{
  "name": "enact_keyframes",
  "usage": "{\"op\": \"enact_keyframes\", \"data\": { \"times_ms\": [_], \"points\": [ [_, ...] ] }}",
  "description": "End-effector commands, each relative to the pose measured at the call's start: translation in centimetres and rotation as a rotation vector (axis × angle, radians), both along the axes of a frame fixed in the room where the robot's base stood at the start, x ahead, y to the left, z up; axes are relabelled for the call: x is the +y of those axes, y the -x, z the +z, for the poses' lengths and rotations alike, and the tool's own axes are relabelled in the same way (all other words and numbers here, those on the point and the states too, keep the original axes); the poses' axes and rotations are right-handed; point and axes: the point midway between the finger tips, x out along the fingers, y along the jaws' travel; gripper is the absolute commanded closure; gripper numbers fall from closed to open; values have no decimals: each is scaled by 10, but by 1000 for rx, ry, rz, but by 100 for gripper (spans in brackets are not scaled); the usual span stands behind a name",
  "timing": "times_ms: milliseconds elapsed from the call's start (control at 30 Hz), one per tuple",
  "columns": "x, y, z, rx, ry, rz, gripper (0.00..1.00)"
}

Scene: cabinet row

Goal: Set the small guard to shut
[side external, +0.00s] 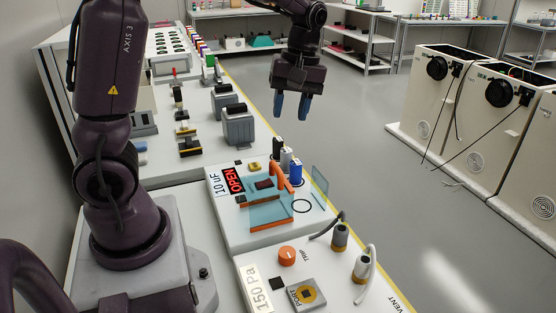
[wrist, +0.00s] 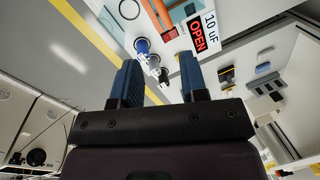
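A white panel (side external: 225,222) marked "10 uF" carries a red display (side external: 234,180) reading OPEN, which also shows in the wrist view (wrist: 198,37). Bluish see-through plates sit on it: one with an orange front edge (side external: 268,214), one behind it with a brownish edge (side external: 262,188), and an upright one (side external: 320,188) at the right edge. I cannot tell for certain which is the small guard. An orange bent bar (side external: 280,176) stands beside them. My gripper (side external: 291,108) hangs in the air beyond and above the panel, pointing down, fingers apart and empty. Its fingers also show in the wrist view (wrist: 160,82).
Blue, white and black cylinders (side external: 295,171) stand at the panel's back right. A nearer panel (side external: 257,285) has an orange knob (side external: 287,256) and cabled posts (side external: 340,236). Grey blocks (side external: 239,125) stand on the farther panel. The aisle floor at right is clear.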

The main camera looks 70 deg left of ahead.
Motion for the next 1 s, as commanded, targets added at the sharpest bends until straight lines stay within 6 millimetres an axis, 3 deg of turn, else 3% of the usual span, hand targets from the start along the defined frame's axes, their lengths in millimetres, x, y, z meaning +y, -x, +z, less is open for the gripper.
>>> {"op": "enact_keyframes", "data": {
  "times_ms": [133, 367, 800, 1000],
  "points": [
    [3, -2, 11, 10, -33, 194, 60],
    [1, 2, 1, 25, -44, 274, 60],
    [1, 19, -82, 26, -42, 271, 60],
    [1, 24, -108, 23, -42, 269, 60]
  ]
}}
